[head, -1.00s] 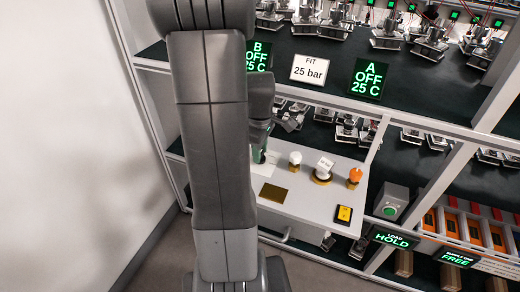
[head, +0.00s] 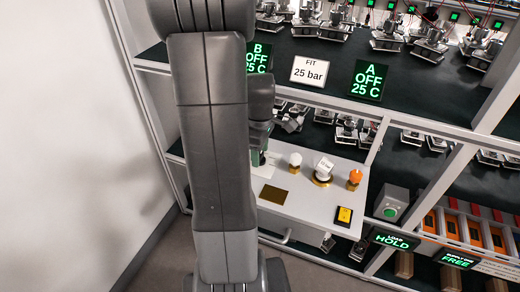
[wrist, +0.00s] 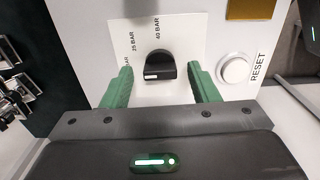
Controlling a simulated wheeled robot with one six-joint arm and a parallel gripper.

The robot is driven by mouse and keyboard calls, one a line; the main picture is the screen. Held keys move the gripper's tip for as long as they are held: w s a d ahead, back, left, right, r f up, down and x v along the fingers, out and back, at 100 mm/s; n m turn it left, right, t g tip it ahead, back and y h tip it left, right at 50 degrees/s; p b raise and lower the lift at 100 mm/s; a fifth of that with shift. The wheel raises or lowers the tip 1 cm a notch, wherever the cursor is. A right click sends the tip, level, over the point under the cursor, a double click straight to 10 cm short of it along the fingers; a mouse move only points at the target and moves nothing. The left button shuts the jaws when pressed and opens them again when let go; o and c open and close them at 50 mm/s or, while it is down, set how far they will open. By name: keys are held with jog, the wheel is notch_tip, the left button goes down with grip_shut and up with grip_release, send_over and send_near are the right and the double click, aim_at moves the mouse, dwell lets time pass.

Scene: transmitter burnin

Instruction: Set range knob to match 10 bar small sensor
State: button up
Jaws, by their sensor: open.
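The black range knob (wrist: 159,66) stands on a white label plate (wrist: 186,28) in the wrist view, with a white mark near its lower left edge. The plate reads 25 BAR and 40 BAR, and a third label at the left is partly hidden by a finger. My gripper (wrist: 160,78) is open, with one green finger on each side of the knob and gaps between them. In the head view my arm hides the knob, and only a little of the green gripper (head: 258,158) shows.
A white RESET button (wrist: 234,70) sits right of the knob. The panel (head: 296,208) also carries a white button (head: 295,159), a white-topped dial (head: 323,170), an orange knob (head: 355,177) and a yellow-black switch (head: 344,216). A sign (head: 310,70) above reads FIT 25 bar.

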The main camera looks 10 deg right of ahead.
notch_tip(320, 180, up, 14)
jog(key=shift+p, duration=0.4)
jog(key=shift+f, duration=0.15)
notch_tip(320, 180, down, 14)
jog(key=shift+r+b, duration=0.1)
jog(key=shift+b, duration=0.3)
dwell(0.5)
